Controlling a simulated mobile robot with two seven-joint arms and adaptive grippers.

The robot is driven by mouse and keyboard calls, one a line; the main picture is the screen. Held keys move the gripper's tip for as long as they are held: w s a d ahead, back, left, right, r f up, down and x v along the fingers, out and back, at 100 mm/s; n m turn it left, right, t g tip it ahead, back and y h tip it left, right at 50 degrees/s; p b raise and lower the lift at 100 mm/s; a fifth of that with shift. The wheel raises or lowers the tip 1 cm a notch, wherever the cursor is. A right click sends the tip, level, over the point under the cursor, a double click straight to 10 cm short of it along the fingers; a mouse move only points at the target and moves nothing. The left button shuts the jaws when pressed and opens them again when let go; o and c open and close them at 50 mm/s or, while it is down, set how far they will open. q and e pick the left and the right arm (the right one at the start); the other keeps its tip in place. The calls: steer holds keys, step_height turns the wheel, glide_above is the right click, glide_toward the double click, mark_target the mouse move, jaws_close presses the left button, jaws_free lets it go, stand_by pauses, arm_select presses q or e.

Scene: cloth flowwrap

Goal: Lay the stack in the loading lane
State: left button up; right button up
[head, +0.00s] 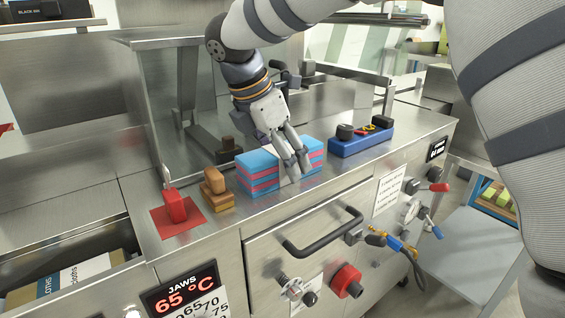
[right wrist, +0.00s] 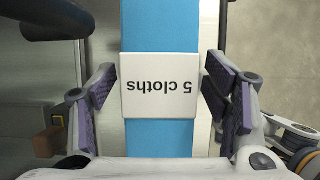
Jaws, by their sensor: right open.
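The stack (head: 257,172) of blue and pink folded cloths lies flat on the steel worktop (head: 225,222). A white band reading "5 cloths" wraps its middle; the band (right wrist: 160,85) fills the centre of the right wrist view, upside down. My right gripper (head: 296,172) is over the middle of the stack, pointing down. In the right wrist view its two fingers (right wrist: 160,95) are open, one on each side of the band, with a gap on both sides. My left gripper is not in view. I cannot tell which surface is the loading lane.
A red block (head: 174,205) on a red mat and a tan-and-brown block (head: 214,183) stand left of the stack. A blue tray (head: 362,141) with black knobs stands to its right. A "JAWS" display (head: 182,291) reads 65 °C. A handle (head: 322,238) projects from the front.

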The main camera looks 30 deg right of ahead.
steer(key=c, duration=1.2)
